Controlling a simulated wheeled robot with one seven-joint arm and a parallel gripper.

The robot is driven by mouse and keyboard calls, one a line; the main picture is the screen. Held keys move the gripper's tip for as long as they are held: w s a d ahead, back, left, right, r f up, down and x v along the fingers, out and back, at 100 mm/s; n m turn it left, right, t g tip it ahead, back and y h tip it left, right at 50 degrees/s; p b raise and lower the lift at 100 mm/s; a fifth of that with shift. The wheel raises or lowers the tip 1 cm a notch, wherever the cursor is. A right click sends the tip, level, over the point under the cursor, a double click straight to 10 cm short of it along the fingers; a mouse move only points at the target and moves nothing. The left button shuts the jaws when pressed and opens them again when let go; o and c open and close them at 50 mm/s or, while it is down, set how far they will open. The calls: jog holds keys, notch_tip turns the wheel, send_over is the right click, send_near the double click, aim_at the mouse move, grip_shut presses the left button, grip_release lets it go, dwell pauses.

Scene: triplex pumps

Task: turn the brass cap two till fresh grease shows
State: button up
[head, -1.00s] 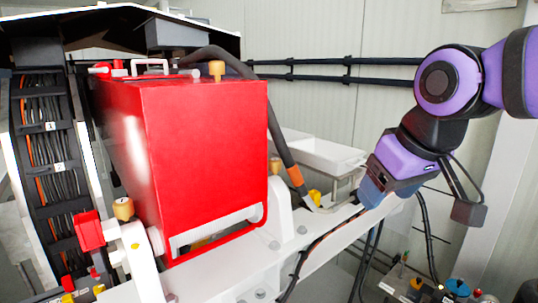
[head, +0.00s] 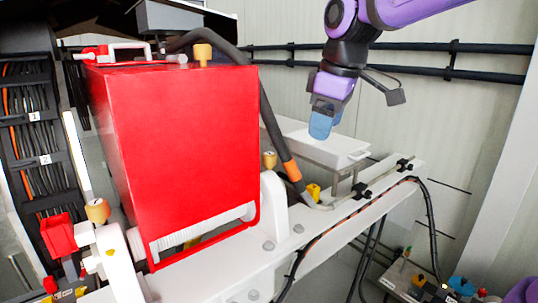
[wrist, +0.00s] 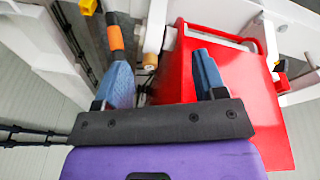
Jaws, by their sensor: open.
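I cannot tell which is cap two; no cap carries a readable number. My gripper (head: 321,122) is open and empty, raised right of the red box, apart from every cap. In the wrist view a brass cap (wrist: 154,38) shows between the open blue fingers, beyond their tips, near the orange-banded hose. No grease can be made out.
The red box (head: 185,150) stands tall beside the right bearing cap. A black hose with an orange band (head: 291,170) runs down close to that cap. A white rail (head: 345,222) with cables extends right. A white tray (head: 330,150) lies below my gripper.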

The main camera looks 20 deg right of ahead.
jog(key=w+a+n+g, duration=0.2)
jog(key=w+n, duration=0.3)
jog(key=w, duration=0.4)
jog(key=n, duration=0.4)
send_near(269, 153)
jog(key=shift+g+h, duration=0.3)
jog(key=shift+g, duration=0.1)
jog(key=f, duration=1)
jog(key=shift+w+a+f, duration=0.2)
jog(key=shift+w+a, duration=0.05)
jog(key=shift+w, duration=0.05)
jog(key=c, duration=0.9)
